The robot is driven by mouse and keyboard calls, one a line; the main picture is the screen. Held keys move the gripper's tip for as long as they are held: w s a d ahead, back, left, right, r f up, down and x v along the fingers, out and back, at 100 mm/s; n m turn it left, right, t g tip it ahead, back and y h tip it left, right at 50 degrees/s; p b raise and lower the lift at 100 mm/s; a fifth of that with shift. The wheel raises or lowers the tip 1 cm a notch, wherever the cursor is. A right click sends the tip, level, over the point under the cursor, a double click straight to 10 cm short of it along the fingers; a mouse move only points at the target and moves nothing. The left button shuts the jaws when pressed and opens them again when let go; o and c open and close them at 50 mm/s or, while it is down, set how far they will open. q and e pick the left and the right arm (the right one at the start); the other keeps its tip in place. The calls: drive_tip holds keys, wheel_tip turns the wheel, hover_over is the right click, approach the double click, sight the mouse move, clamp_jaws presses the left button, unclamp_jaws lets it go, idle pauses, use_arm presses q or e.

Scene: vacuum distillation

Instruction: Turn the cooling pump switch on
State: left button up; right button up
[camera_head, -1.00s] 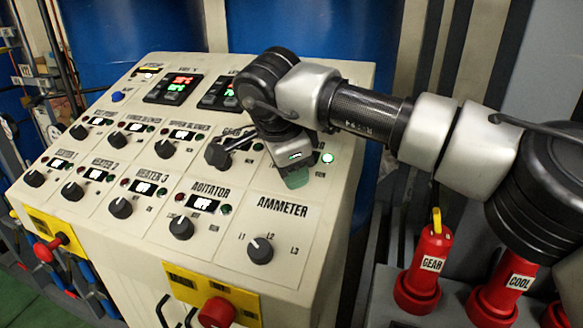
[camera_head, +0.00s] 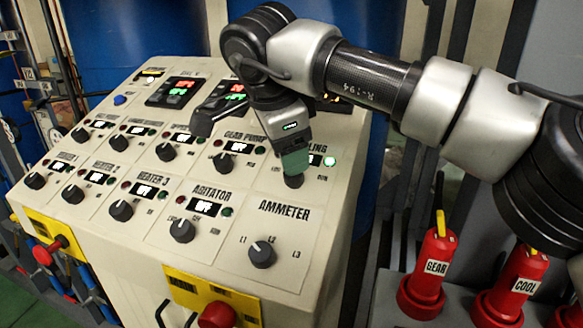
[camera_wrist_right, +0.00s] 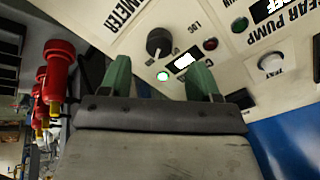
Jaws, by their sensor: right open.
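The cooling pump switch is a dark round knob (camera_head: 293,181) on the sloped panel, under a label partly covered by my arm. Its green lamp (camera_head: 329,161) is lit. My right gripper (camera_head: 295,161) is just above the knob and covers its upper part in the head view. In the right wrist view the green fingers of the right gripper (camera_wrist_right: 161,77) are spread apart with nothing between them. The knob (camera_wrist_right: 160,42) lies beyond the fingertips, apart from them, with a white pointer line. The lit green lamp (camera_wrist_right: 162,76) shows between the fingers. My left gripper is out of view.
The gear pump knob (camera_head: 223,163) is close on the left, and the ammeter knob (camera_head: 262,254) is below. Other knobs fill the panel's left. A red emergency button (camera_head: 217,315) sits on the front. Red GEAR (camera_head: 429,270) and COOL (camera_head: 515,285) units stand at the right.

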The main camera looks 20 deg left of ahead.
drive_tip(key=v, duration=0.5)
drive_tip(key=shift+s+r, duration=0.1)
drive_tip(key=shift+r, duration=0.1)
